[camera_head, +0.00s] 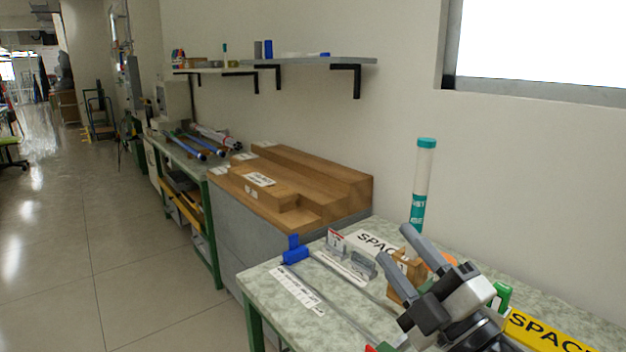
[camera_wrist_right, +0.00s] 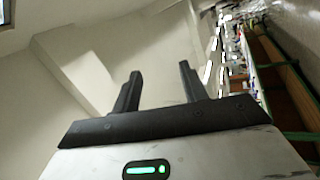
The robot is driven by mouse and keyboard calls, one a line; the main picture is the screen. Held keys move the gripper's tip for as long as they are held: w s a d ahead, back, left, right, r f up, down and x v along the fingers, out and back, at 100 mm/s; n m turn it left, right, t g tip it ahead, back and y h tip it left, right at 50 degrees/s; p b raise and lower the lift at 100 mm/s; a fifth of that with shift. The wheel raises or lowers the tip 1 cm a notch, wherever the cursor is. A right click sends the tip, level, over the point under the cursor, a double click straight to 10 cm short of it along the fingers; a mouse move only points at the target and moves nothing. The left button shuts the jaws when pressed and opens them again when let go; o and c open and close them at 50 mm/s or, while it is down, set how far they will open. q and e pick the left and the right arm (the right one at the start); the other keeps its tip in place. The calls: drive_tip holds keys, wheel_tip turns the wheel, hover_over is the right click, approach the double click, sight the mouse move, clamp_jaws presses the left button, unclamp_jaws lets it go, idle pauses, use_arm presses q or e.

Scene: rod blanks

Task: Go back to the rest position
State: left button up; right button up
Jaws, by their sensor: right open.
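My right gripper (camera_head: 408,262) is at the lower right of the head view, above the near table, with its two grey fingers spread apart. In the right wrist view the right gripper (camera_wrist_right: 158,85) also shows two dark fingers apart with nothing between them. Behind the fingers the wrist view shows only wall and a tilted part of the room. My left gripper is not in either view.
The green-topped table (camera_head: 262,290) carries a blue clamp-like part (camera_head: 295,250), a wooden block (camera_head: 398,285), a yellow sign (camera_head: 545,335) and a tall tube with teal ends (camera_head: 422,180). Wooden steps (camera_head: 310,175) stand beyond. The floor (camera_head: 130,270) at left is clear.

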drive_tip(key=s+d+f+m+g+h, duration=0.2)
drive_tip(key=d+f+m+g+h, duration=0.15)
drive_tip(key=f+m+h, duration=0.35)
drive_tip(key=s+d+f+m+g+h, duration=0.2)
drive_tip(key=d+f+m+h, duration=0.3)
drive_tip(key=f+m, duration=0.35)
drive_tip(key=s+f+m+g+y, duration=0.1)
drive_tip(key=s+f+m+g, duration=0.1)
drive_tip(key=s+f+g, duration=0.6)
drive_tip(key=s+f+m+g, duration=0.25)
drive_tip(key=s+f, duration=0.35)
drive_tip(key=s, duration=0.5)
drive_tip(key=w+a+f+n+t+y, duration=0.1)
drive_tip(key=w+a+f+t+y, duration=0.1)
drive_tip(key=w+a+f+t, duration=0.3)
wheel_tip(320, 180, down, 3)
drive_tip(key=shift+w+a+n+t+y, duration=0.25)
drive_tip(key=shift+n+t+y, duration=0.05)
drive_tip(key=shift+t, duration=0.5)
